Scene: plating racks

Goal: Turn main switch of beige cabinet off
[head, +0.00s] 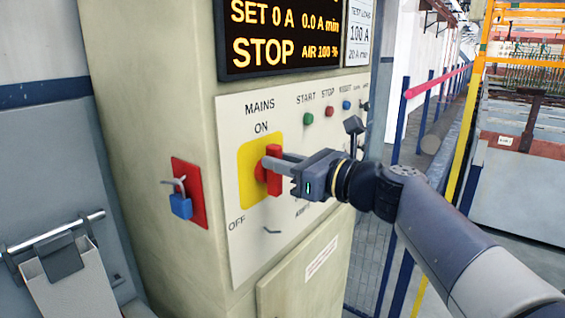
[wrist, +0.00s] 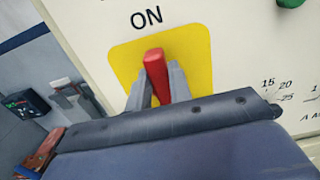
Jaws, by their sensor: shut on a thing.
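The beige cabinet (head: 160,110) fills the left and middle of the head view. Its main switch is a red handle (head: 274,170) on a yellow plate (head: 246,176), under the words MAINS and ON, with OFF at the plate's lower left. The handle stands upright, pointing to ON. My gripper (head: 268,166) reaches in from the right and is shut on the red handle. In the wrist view the red handle (wrist: 156,72) sits between my two grey fingers, with the yellow plate (wrist: 195,55) behind. The handle's lower part is hidden by my gripper there.
A lit display (head: 285,35) reads STOP above the panel. Green, red and blue buttons (head: 330,111) sit right of the switch. A blue padlock (head: 181,205) hangs on a red plate to the left. Yellow and blue posts stand at the right.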

